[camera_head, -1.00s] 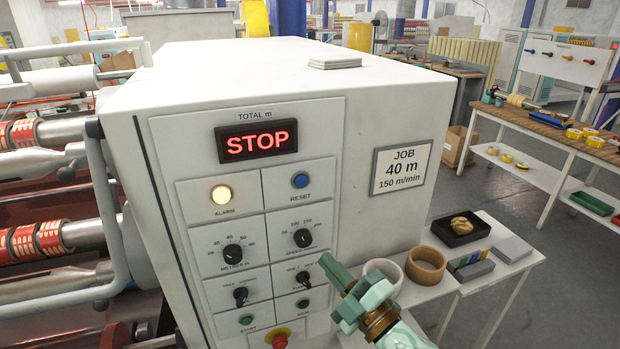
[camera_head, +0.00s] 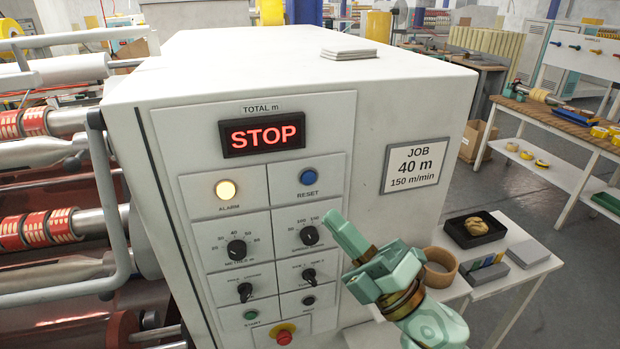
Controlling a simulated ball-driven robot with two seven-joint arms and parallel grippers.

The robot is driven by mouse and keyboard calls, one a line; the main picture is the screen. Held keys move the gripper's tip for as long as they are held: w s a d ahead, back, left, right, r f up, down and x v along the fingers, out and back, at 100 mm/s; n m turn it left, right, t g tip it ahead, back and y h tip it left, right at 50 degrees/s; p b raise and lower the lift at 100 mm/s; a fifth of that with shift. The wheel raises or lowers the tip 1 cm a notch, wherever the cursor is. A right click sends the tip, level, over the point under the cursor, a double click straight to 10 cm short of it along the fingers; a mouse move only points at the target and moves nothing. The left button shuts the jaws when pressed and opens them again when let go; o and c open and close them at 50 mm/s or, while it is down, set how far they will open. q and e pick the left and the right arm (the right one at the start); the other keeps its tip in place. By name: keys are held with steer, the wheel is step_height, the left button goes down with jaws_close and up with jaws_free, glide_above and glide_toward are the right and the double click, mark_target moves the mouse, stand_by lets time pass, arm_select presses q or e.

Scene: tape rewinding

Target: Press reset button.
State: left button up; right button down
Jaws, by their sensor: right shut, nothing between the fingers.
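The blue reset button (camera_head: 307,177) sits on the front panel of the white machine, right of the lit yellow alarm lamp (camera_head: 225,190). The display (camera_head: 262,134) above them reads STOP in red. My right gripper (camera_head: 336,222) is shut and empty. Its tip points up and left, below and a little right of the reset button, and looks apart from it; the exact gap to the panel cannot be told. My left gripper is not in view.
Below are black knobs (camera_head: 310,235), a green start button (camera_head: 250,315) and a red stop button (camera_head: 284,338). A job sign (camera_head: 412,166) is on the right. A small white table (camera_head: 520,283) holds a black tray (camera_head: 474,230) and a brown ring (camera_head: 440,268). Rollers stand at left.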

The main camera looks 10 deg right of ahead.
mark_target(309, 178)
steer(key=shift+w+a+b, duration=0.15)
steer(key=shift+w+b, duration=0.2)
steer(key=shift+w, duration=3.7)
steer(key=shift+w, duration=0.1)
steer(key=shift+w, duration=0.35)
steer(key=shift+w, duration=0.35)
steer(key=shift+s, duration=0.8)
